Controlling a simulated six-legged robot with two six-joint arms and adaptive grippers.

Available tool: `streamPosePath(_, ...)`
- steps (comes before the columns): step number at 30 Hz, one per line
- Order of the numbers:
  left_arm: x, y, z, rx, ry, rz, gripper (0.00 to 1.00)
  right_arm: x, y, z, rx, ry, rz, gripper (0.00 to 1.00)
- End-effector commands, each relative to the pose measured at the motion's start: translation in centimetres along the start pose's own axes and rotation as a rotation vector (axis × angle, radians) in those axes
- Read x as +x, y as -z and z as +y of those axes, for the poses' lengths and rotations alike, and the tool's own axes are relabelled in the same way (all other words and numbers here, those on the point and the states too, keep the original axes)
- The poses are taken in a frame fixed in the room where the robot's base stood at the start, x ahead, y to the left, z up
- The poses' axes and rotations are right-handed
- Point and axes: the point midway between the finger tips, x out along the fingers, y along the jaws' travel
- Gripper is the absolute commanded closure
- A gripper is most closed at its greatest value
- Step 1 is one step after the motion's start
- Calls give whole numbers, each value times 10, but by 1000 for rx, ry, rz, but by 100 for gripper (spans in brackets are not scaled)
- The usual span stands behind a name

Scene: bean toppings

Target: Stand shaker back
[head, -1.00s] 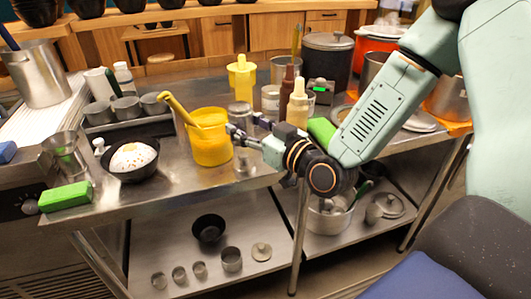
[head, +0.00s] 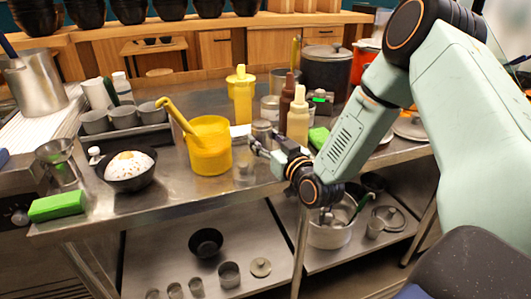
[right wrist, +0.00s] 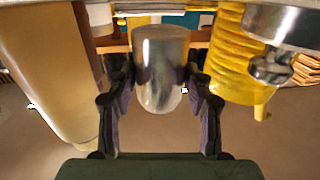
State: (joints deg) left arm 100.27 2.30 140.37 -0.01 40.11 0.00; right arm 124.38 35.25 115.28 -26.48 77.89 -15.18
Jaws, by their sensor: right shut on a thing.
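The shaker (head: 263,133) is a small metal cylinder and looks upright in the head view, between the yellow pitcher and the bottles. My right gripper (head: 254,145) is shut on it from the near right side. In the right wrist view the shaker (right wrist: 160,70) is between the two fingers of my right gripper (right wrist: 160,95). I cannot tell whether its base touches the counter. A black bowl (head: 127,181) holds white rice with a topping, at the left of the counter. My left gripper is not in view.
The yellow pitcher (head: 209,156) with a ladle stands left of the shaker. A clear jar (head: 244,170) stands just in front. Cream (head: 298,118) and brown (head: 287,98) bottles stand close on the right. A green block (head: 57,204) lies at the front left.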

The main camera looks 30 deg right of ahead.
Motion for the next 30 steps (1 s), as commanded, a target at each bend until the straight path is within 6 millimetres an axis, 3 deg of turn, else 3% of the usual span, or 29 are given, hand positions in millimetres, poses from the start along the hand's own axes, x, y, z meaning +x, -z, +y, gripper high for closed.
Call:
streamPosePath(5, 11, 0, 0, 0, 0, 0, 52, 0, -28, 0, -1, 1, -2, 69)
streamPosePath(17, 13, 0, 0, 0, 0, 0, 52, 0, -31, 0, 0, 1, 0, 69)
streamPosePath(18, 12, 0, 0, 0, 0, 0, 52, 0, -31, -1, 0, 1, -2, 45)
streamPosePath(25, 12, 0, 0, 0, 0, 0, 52, 0, -30, -1, 0, 1, -2, 26)
streamPosePath(30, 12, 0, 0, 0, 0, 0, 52, 0, -30, -1, 0, 1, -2, 26)
